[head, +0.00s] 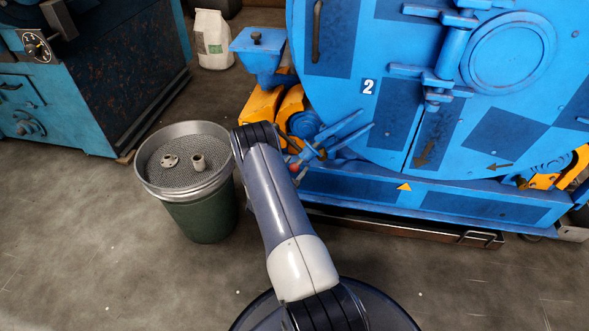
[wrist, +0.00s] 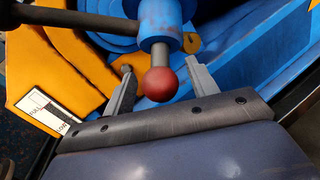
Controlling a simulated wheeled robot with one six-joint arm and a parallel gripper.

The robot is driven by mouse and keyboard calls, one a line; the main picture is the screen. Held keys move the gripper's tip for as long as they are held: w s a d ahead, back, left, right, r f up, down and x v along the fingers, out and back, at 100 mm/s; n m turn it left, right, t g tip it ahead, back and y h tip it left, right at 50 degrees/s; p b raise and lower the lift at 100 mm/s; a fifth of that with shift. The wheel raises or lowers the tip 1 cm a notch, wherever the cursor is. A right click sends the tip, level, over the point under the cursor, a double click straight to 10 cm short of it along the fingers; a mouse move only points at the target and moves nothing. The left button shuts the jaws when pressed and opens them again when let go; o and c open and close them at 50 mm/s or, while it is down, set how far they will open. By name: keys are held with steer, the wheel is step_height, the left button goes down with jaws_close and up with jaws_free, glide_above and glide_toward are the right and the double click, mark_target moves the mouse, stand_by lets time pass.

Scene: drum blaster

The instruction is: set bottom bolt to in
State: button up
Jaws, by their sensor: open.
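The blue drum (head: 335,110) has a round door plate (head: 508,52) with blue bolt-like fittings at its left; the lower one (head: 437,82) is a bar-and-post piece. Which part is the bottom bolt is not marked. My gripper (wrist: 160,72) is beside the drum's lower left side, low in the head view and largely hidden there by my arm. In the wrist view its two grey fingers stand apart, one on each side of a red ball knob (wrist: 160,84) on a grey rod from a blue hub (wrist: 160,18). I see gaps between fingers and knob.
A green bin (head: 200,218) with a mesh tray stands left of my arm. Yellow brackets (head: 262,106) and the blue base (head: 350,185) are close to the gripper. A white label (wrist: 42,112) is on yellow metal. The floor in front is clear.

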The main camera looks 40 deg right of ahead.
steer(key=shift+d, duration=0.1)
jaws_close()
stand_by(0.6)
